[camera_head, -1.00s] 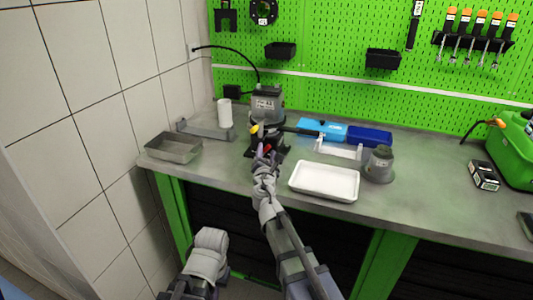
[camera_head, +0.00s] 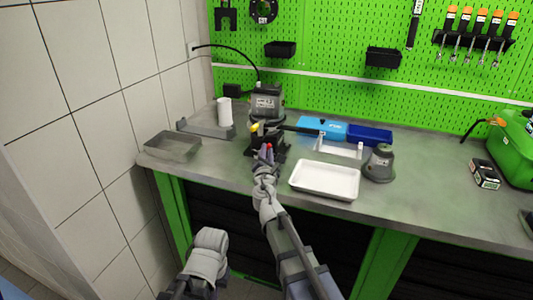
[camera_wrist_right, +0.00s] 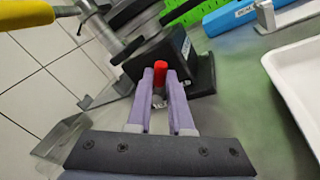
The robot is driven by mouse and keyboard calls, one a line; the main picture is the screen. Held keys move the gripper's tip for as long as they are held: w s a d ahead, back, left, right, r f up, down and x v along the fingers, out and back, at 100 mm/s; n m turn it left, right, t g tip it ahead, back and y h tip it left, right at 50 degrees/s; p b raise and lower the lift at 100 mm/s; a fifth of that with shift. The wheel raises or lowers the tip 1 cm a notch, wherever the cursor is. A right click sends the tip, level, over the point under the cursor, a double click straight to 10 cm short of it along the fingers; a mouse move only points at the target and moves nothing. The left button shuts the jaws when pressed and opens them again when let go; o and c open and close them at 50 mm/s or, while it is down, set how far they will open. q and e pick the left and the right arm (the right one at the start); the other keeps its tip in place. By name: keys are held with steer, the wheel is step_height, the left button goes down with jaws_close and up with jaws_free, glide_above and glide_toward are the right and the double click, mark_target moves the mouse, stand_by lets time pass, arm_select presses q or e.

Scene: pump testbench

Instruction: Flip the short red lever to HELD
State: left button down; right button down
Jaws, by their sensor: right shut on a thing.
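The short red lever (camera_wrist_right: 160,72) stands at the black base of the pump, in the right wrist view between the tips of my purple fingers. It also shows as a small red spot in the head view (camera_head: 270,146). My right gripper (camera_wrist_right: 160,82) is shut on the red lever, with the fingers on either side of it. In the head view my right gripper (camera_head: 266,152) is in front of the pump (camera_head: 266,104) and hides part of its base. My left arm (camera_head: 208,258) is low in front of the bench, and its gripper does not show.
A yellow-ended handle (camera_wrist_right: 25,14) is close at the upper left of the wrist view. A white tray (camera_head: 325,192) and a grey conical part (camera_head: 380,165) stand to the right. A metal tray (camera_head: 172,158) is at the left. Blue boxes (camera_head: 370,135) lie behind.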

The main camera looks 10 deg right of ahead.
arm_select(q)
steer(key=shift+f, duration=0.15)
arm_select(e)
steer(key=c, duration=0.8)
jaws_free()
steer(key=v, duration=0.8)
steer(key=shift+d+f, duration=0.1)
arm_select(q)
steer(key=shift+f, duration=0.15)
steer(key=shift+a, duration=0.15)
